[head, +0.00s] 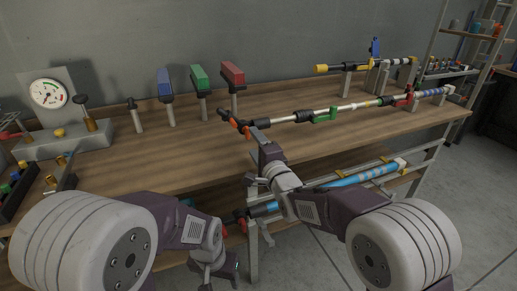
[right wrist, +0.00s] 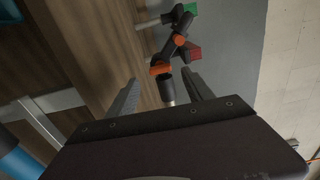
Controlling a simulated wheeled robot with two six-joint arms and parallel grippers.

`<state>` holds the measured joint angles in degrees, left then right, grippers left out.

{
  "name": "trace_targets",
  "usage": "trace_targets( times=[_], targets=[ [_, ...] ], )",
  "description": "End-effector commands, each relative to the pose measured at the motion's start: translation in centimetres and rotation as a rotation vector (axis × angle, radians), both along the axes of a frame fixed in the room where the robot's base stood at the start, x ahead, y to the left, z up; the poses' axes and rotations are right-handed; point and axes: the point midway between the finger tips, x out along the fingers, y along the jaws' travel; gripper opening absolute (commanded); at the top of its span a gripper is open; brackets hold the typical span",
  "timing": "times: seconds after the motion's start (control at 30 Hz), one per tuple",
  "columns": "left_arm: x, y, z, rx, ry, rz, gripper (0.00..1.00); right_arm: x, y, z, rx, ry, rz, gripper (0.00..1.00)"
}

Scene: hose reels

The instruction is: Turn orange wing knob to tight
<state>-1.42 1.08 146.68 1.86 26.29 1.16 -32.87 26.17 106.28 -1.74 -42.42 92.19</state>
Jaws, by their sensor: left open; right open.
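The orange wing knob (head: 234,123) is at the left end of a long horizontal rod (head: 345,107) over the workbench. In the right wrist view the wing knob (right wrist: 160,69) shows orange pieces on a dark body, just beyond my fingertips. My right gripper (head: 256,132) is open at that end of the rod. Its fingers (right wrist: 160,77) stand on either side of the dark collar, with gaps visible. Whether they touch the knob cannot be told. My left gripper (head: 228,272) is open and empty, low in front of the bench.
The wooden bench (head: 190,155) carries a dial gauge (head: 48,93) at left. Blue (head: 165,85), green (head: 200,80) and red (head: 233,73) headed posts stand behind the knob. A second rod (head: 365,64) is farther back. A blue tube (head: 355,178) lies below the bench top.

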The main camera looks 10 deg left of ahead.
Motion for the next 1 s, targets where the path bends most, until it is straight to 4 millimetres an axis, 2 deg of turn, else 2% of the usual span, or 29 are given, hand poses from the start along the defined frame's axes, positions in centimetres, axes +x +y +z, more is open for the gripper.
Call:
trace_targets(
  times=[0.1,0.27,0.57,0.63,0.67,0.73,0.77,0.8,0.87,0.9,0.97,1.0],
  targets=[
    [0.0,0.0,0.1,0.000,0.000,0.000,0.60,-1.8,-1.2,0.1,-0.001,0.001,0.000,0.60],
    [0.0,0.0,0.2,0.000,0.000,0.000,0.60,-3.0,-2.1,0.0,0.000,0.000,0.000,0.60],
    [0.0,0.0,0.2,0.000,0.000,0.000,0.60,-3.1,-2.2,0.0,0.000,0.000,-0.002,0.60],
    [0.0,0.0,0.2,0.000,0.000,0.000,0.60,-2.4,-3.3,0.1,0.001,-0.002,-0.024,0.60],
    [0.0,0.0,0.2,0.000,0.000,0.000,0.60,-1.9,-4.2,0.5,0.006,-0.009,-0.043,0.60],
    [0.0,0.0,0.2,0.000,0.000,0.000,0.60,-0.4,-8.2,2.1,0.019,-0.031,-0.118,0.60],
    [0.0,0.0,0.2,0.000,0.000,0.000,0.60,0.2,-10.6,2.5,0.018,-0.033,-0.162,0.60],
    [0.0,0.0,0.2,0.000,0.000,0.000,0.60,0.6,-14.3,2.2,0.006,-0.010,-0.228,0.60],
    [0.0,0.0,0.2,0.000,0.000,0.000,0.60,0.3,-19.5,-0.5,-0.096,0.072,-0.319,0.60],
    [0.0,0.0,0.2,0.000,0.000,0.000,0.60,-0.4,-22.4,-2.9,-0.201,0.135,-0.360,0.60],
    [0.0,0.0,0.2,0.000,0.000,0.000,0.60,-2.4,-26.1,-6.7,-0.382,0.240,-0.385,0.60],
    [0.0,0.0,0.2,0.000,0.000,0.000,0.60,-4.2,-28.0,-9.3,-0.507,0.314,-0.377,0.60]
  ],
)
